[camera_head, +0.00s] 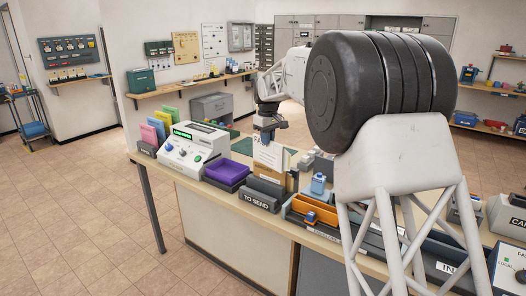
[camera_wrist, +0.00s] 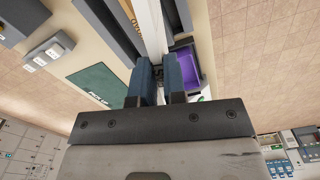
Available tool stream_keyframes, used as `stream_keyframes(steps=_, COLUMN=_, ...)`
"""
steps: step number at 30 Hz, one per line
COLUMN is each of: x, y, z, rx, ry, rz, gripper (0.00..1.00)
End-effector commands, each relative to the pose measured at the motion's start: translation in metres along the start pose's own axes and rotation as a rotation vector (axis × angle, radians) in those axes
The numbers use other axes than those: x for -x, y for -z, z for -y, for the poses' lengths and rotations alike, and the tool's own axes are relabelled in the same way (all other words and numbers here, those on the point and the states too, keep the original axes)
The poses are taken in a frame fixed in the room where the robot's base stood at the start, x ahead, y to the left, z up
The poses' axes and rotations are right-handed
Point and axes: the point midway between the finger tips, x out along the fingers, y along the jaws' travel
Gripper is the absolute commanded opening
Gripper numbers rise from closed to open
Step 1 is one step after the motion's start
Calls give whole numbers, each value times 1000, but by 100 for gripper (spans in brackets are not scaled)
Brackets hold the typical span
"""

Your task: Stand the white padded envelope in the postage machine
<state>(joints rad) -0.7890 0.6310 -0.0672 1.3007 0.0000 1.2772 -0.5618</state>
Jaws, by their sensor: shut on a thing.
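The white padded envelope (camera_head: 268,154) stands upright at the dark TO SEND rack (camera_head: 258,201), its top edge under my gripper (camera_head: 266,130). My gripper is shut on it. In the wrist view the white envelope (camera_wrist: 149,22) runs up as a pale strip from between my two fingers (camera_wrist: 160,82). I cannot tell whether its lower edge is still in the rack. The postage machine (camera_head: 190,152), white with a green display and knobs, stands on the counter left of the rack, apart from the envelope.
A purple tray (camera_head: 227,172) sits between the postage machine and the rack; it also shows in the wrist view (camera_wrist: 186,66). Brown mail stands by the envelope. Coloured folders (camera_head: 161,125) stand left of the machine. An orange tray (camera_head: 315,209) lies right of the rack.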

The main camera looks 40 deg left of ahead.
Motion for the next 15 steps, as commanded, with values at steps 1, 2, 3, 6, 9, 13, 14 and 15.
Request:
stream_keyframes(steps=1, x=16, y=-7, z=-5, rx=-46, ry=-2, rz=-3, gripper=0)
stream_keyframes(steps=2, x=25, y=-11, z=-8, rx=-77, ry=-2, rz=-3, gripper=0)
stream_keyframes(steps=3, x=37, y=-18, z=-12, rx=-119, ry=-2, rz=-4, gripper=0)
stream_keyframes(steps=6, x=61, y=-38, z=-27, rx=-230, ry=-1, rz=-3, gripper=0)
stream_keyframes(steps=9, x=78, y=-63, z=-46, rx=-335, ry=-1, rz=-1, gripper=0)
stream_keyframes(steps=13, x=87, y=-98, z=-74, rx=-452, ry=0, rz=0, gripper=0)
stream_keyframes(steps=14, x=88, y=-105, z=-80, rx=-477, ry=0, rz=0, gripper=0)
stream_keyframes(steps=15, x=89, y=-116, z=-90, rx=-507, ry=0, rz=0, gripper=0)
